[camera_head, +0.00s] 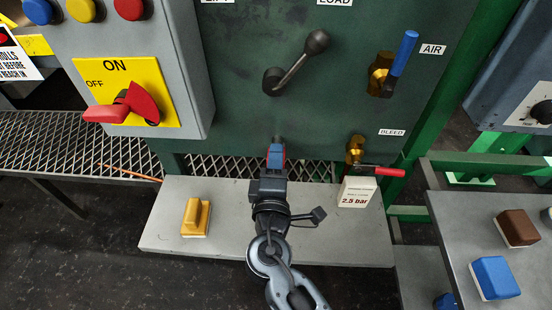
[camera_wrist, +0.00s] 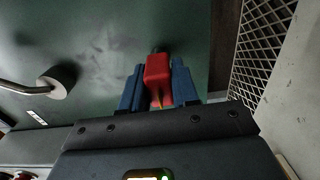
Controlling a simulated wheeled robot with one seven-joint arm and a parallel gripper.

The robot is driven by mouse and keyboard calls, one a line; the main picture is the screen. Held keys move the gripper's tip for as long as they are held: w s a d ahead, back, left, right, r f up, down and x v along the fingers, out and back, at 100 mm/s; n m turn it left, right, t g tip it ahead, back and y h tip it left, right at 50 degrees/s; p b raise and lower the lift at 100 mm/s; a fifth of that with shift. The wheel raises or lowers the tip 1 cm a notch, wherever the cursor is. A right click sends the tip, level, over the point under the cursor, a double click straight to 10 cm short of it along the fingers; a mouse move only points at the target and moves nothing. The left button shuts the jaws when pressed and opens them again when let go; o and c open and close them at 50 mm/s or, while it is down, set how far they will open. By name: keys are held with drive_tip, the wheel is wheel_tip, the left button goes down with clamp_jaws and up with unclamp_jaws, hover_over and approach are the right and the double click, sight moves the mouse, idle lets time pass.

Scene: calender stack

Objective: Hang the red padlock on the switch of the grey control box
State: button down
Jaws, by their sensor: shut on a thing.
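The red padlock (camera_wrist: 157,72) sits between the blue fingertips of my gripper (camera_wrist: 158,88) in the wrist view, with a dark part at its far end. In the head view my gripper (camera_head: 276,155) is in front of the green panel's lower edge and mostly hides the padlock. The grey control box (camera_head: 185,60) is at the upper left. Its red switch (camera_head: 122,104) is on a yellow plate marked ON and OFF, with its handle pointing left, near OFF. My gripper is right of the switch and lower in the picture, clearly apart from it.
The green panel (camera_head: 235,55) carries a black-knobbed lever (camera_head: 297,63), a blue-handled valve (camera_head: 402,55) and a red-handled valve (camera_head: 375,170). A grey shelf (camera_head: 165,230) below holds a yellow block (camera_head: 195,217) and a 2.5 bar sign (camera_head: 357,192). A mesh platform (camera_head: 60,140) is at left.

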drive_tip(key=shift+s, duration=0.1)
drive_tip(key=shift+s+a, duration=0.1)
drive_tip(key=shift+s, duration=2)
